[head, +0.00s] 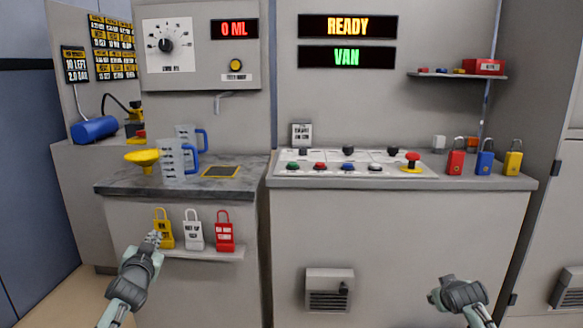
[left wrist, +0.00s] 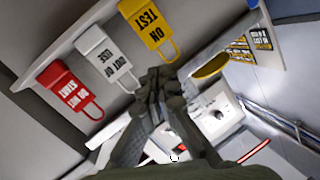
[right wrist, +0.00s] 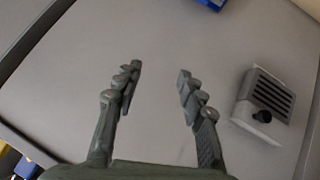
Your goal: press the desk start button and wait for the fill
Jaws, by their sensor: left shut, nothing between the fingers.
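The desk panel (head: 350,172) on the right counter carries a row of buttons: a green button (head: 293,167) at the left end, then red, blue and dark ones, and a red mushroom button (head: 412,157) on a yellow base. I cannot read which is labelled start. The displays above read READY (head: 347,26) and VAN (head: 345,57). My left gripper (head: 154,240) is shut and empty, in front of the yellow tag (head: 163,230), well left of and below the panel. My right gripper (right wrist: 157,85) is open and empty, low before the cabinet front.
White (head: 195,231) and red (head: 225,232) tags stand on a small ledge. Clear jugs (head: 179,160) and a yellow funnel (head: 143,157) stand on the left counter. Padlocks (head: 485,160) stand right of the panel. A vent box (head: 329,290) juts from the cabinet.

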